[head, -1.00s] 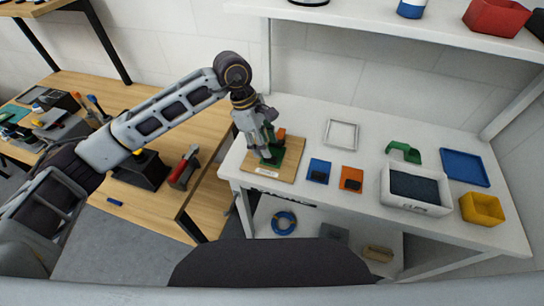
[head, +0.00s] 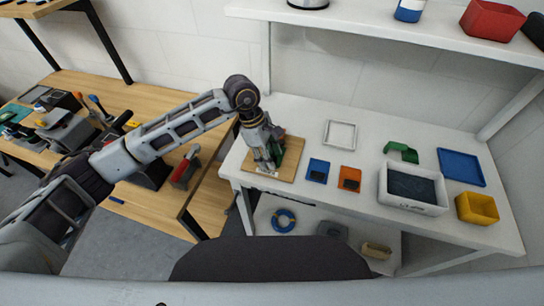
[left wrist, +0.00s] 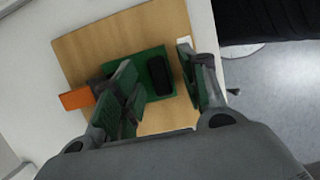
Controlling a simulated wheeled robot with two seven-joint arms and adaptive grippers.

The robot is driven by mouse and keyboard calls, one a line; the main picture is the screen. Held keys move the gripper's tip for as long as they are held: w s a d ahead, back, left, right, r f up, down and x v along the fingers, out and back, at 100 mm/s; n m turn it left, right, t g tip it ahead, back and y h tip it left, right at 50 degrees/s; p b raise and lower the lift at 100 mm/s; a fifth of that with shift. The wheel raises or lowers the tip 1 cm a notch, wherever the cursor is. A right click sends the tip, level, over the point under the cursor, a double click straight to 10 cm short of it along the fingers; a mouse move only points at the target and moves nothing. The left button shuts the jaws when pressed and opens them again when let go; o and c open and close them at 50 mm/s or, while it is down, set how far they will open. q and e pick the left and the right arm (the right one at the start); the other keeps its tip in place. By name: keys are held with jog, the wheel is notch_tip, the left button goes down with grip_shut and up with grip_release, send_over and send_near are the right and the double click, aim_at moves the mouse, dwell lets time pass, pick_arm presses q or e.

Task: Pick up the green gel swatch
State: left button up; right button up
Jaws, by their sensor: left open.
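The green gel swatch (left wrist: 140,72) is a flat green plate with a black block on it. It lies on the wooden board (left wrist: 95,48), seen from above in the left wrist view. In the head view the board (head: 286,172) sits at the left end of the white table, and my gripper mostly hides the swatch. My left gripper (head: 268,165) points down over the board, open. In the left wrist view its fingers (left wrist: 165,92) stand to the left and right of the black block, with a gap on both sides. Whether the fingertips touch the plate cannot be told.
An orange block (left wrist: 77,98) lies beside the left finger. Right of the board are a blue swatch (head: 319,166), an orange swatch (head: 350,173), a grey frame (head: 341,135), a green bracket (head: 402,150), a white tray (head: 440,204), a blue tray (head: 461,167) and a yellow bin (head: 477,208).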

pick_arm(q)
jog(key=shift+c, duration=0.4)
jog(key=c, duration=0.9)
pick_arm(e)
jog(key=shift+d, duration=0.2)
pick_arm(q)
jog(key=shift+o, duration=0.2)
jog(key=shift+r, duration=0.15)
pick_arm(e)
jog(key=shift+f, duration=0.1)
pick_arm(q)
jog(key=shift+r+b, duration=0.3)
jog(key=shift+r, duration=0.1)
jog(key=shift+s+r, duration=0.15)
jog(key=s+a+b, duration=0.2)
jog(key=s, duration=0.6)
jog(key=s+a+b, duration=0.2)
jog(key=s+a, duration=0.1)
jog(key=s, duration=0.6)
jog(key=shift+a, duration=0.3)
pick_arm(e)
jog(key=shift+w+d+f, duration=0.2)
jog(key=shift+d+f, duration=0.15)
jog(key=shift+f, duration=0.4)
jog(key=shift+w+d+f, duration=0.25)
jog(key=shift+d+f, duration=0.1)
jog(key=shift+f, duration=0.35)
jog(key=shift+w+d+f, duration=0.2)
jog(key=shift+d+f, duration=0.15)
jog(key=shift+f, duration=0.4)
